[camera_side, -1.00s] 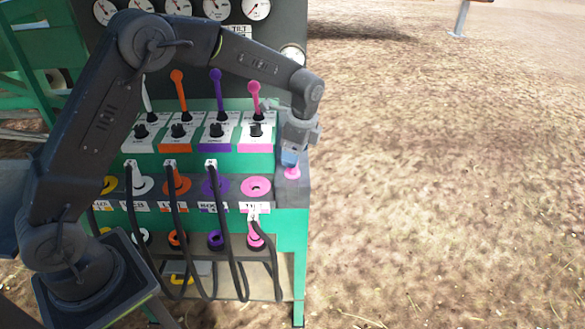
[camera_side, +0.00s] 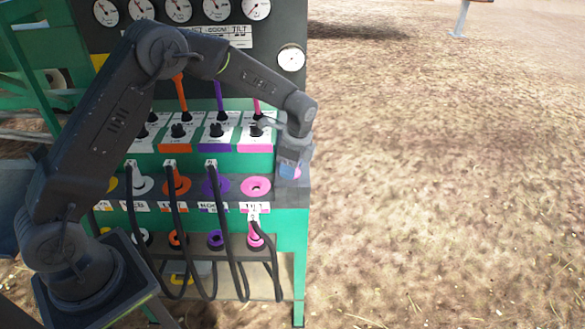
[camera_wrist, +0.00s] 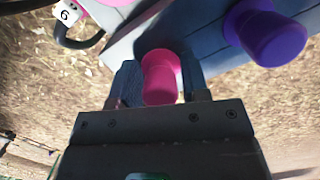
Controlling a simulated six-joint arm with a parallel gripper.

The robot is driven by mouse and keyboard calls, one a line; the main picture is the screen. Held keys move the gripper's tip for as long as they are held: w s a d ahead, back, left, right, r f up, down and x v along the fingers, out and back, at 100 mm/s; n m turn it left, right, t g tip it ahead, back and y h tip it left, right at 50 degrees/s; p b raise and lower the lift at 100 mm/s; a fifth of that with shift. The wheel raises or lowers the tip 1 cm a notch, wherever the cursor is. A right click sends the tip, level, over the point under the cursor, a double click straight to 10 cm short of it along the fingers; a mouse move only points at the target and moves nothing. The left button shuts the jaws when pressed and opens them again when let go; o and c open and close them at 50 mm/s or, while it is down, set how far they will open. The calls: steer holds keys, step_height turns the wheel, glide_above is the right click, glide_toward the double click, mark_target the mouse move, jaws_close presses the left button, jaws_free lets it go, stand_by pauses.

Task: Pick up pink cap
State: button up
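The pink cap (camera_wrist: 160,80) stands on the dark ledge, between the two fingers of my gripper (camera_wrist: 162,88) in the wrist view. The fingers flank it closely, with a slight gap seeming to show on the right; contact is hard to judge. In the side view, my gripper (camera_side: 290,170) points down at the ledge's right end. Only a small bit of the pink cap (camera_side: 297,173) shows there, the rest hidden by the fingers.
A purple cap (camera_wrist: 272,38) stands beside the pink one in the wrist view. The panel's levers, knobs and gauges (camera_side: 291,59) rise behind my gripper. Black cables (camera_side: 222,225) hang in front of the ledge to the left. Open ground lies to the right.

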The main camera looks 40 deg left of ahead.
steer(key=c, duration=0.4)
steer(key=shift+r, duration=0.55)
step_height(320, 180, up, 3)
steer(key=shift+f, duration=0.15)
steer(key=s+a+r, duration=0.1)
steer(key=a+r, duration=0.1)
steer(key=a, duration=0.1)
steer(key=s+a+r, duration=0.2)
steer(key=a, duration=0.2)
steer(key=s+a+r, duration=0.2)
steer(key=a+r, duration=0.1)
steer(key=shift+s+a+r, duration=0.1)
steer(key=shift+s+a, duration=0.1)
steer(key=shift+s, duration=0.05)
